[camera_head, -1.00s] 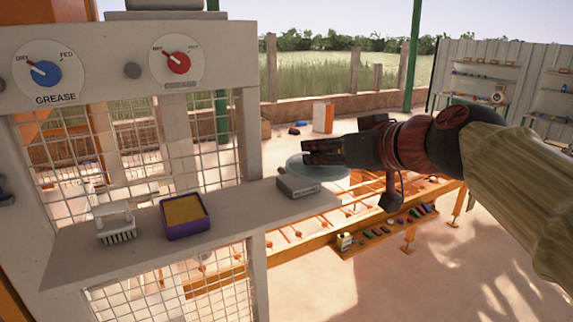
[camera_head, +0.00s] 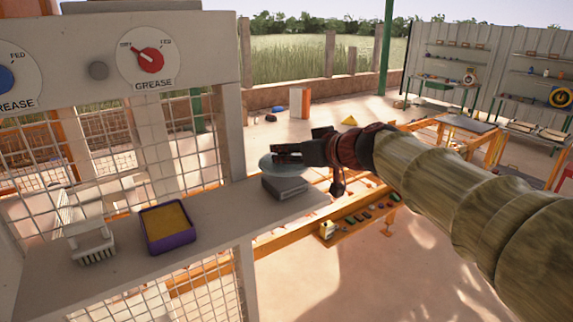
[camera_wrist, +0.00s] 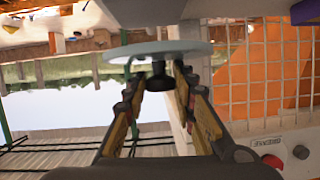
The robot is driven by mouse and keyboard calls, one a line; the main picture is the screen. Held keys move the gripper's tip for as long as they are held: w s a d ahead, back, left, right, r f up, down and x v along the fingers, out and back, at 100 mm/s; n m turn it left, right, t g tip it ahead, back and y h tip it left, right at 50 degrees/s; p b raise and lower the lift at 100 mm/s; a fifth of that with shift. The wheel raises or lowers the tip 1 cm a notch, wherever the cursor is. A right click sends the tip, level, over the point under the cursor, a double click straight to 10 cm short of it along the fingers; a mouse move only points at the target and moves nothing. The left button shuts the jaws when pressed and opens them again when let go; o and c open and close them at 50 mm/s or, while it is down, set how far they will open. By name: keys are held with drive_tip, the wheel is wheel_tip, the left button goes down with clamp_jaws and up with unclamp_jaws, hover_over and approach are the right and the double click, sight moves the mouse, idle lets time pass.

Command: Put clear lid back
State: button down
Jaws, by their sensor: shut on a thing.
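The clear lid is a pale, see-through round disc with a dark knob. In the head view the lid (camera_head: 267,164) shows partly behind my gripper (camera_head: 288,153), just above and behind a grey box on the shelf. In the wrist view, which is upside down, the lid (camera_wrist: 150,50) lies across the picture beyond the fingertips. Its black knob (camera_wrist: 158,80) sits between the fingers of my gripper (camera_wrist: 158,92), which is shut on it. I cannot tell whether the lid touches anything else.
The grey box (camera_head: 285,188) sits near the shelf's (camera_head: 215,220) right end. A purple tray with yellow filling (camera_head: 167,228) and a white brush (camera_head: 90,240) stand farther left. A wire mesh panel (camera_head: 180,130) rises behind the shelf. An orange frame (camera_head: 275,243) stands beyond.

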sight(287, 166)
drive_tip(key=shift+w+f, duration=0.4)
drive_tip(key=shift+f, duration=0.05)
drive_tip(key=f, duration=0.3)
drive_tip(key=shift+w+p, duration=0.3)
drive_tip(key=shift+w, duration=0.1)
drive_tip(key=shift+f, duration=0.35)
drive_tip(key=shift+s, duration=0.15)
drive_tip(key=shift+f, duration=0.25)
drive_tip(key=c, duration=1.6)
unclamp_jaws()
drive_tip(key=shift+o, duration=0.7)
drive_tip(key=shift+r, duration=0.15)
